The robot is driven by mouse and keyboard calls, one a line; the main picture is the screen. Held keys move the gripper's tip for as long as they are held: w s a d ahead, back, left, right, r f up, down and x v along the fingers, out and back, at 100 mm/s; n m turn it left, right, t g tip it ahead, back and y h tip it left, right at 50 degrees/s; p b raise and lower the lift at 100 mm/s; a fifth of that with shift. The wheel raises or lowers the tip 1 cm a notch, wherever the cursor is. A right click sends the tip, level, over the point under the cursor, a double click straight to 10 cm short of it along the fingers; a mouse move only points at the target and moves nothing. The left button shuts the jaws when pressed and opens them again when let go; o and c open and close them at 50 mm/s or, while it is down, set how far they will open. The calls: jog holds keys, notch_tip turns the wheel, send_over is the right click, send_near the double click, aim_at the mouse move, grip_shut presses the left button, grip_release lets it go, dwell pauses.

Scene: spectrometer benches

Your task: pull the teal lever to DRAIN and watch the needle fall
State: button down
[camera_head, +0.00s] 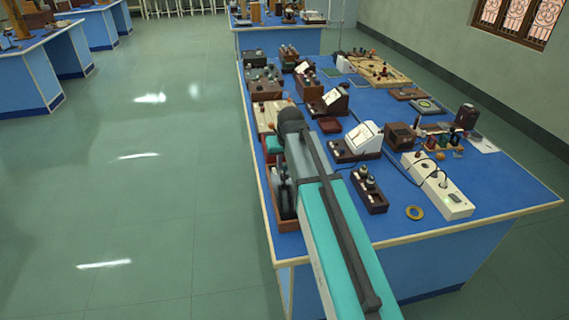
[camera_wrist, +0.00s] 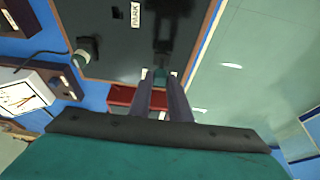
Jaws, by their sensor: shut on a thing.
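In the wrist view my gripper (camera_wrist: 161,82) has its two grey fingers closed around a small teal piece, the teal lever (camera_wrist: 160,74), at the edge of a dark panel (camera_wrist: 115,45). The panel carries a white label reading PARK. No DRAIN label is legible. A white meter (camera_wrist: 22,97) with a dial face lies at the left of the wrist view; its needle is too small to read. In the head view my arm reaches over the left side of the blue bench and hides most of the lever and panel.
A red block (camera_wrist: 125,97) is close beside the fingers. The floor to the left is clear.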

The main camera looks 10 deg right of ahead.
jog(key=shift+a, duration=0.2)
jog(key=shift+a+f+n+h, duration=0.1)
jog(key=shift+a+n+h, duration=0.05)
jog(key=shift+a+h, duration=0.4)
jog(key=shift+a+f+n+h, duration=0.15)
jog(key=shift+a+h, duration=0.15)
jog(key=shift+h, duration=0.45)
jog(key=shift+a+f+n+h+b, duration=0.15)
jog(key=shift+a+h+b, duration=0.25)
jog(key=shift+h, duration=0.3)
jog(key=shift+a+f+n+h+b, duration=0.15)
jog(key=shift+a+h+b, duration=0.1)
jog(key=shift+a+h, duration=0.35)
jog(key=shift+d, duration=0.15)
jog(key=c, duration=1.6)
grip_release()
jog(key=shift+c, duration=0.2)
jog(key=shift+r, duration=0.2)
jog(key=b+v, duration=0.2)
jog(key=v, duration=1.1)
jog(key=shift+s+a, duration=0.3)
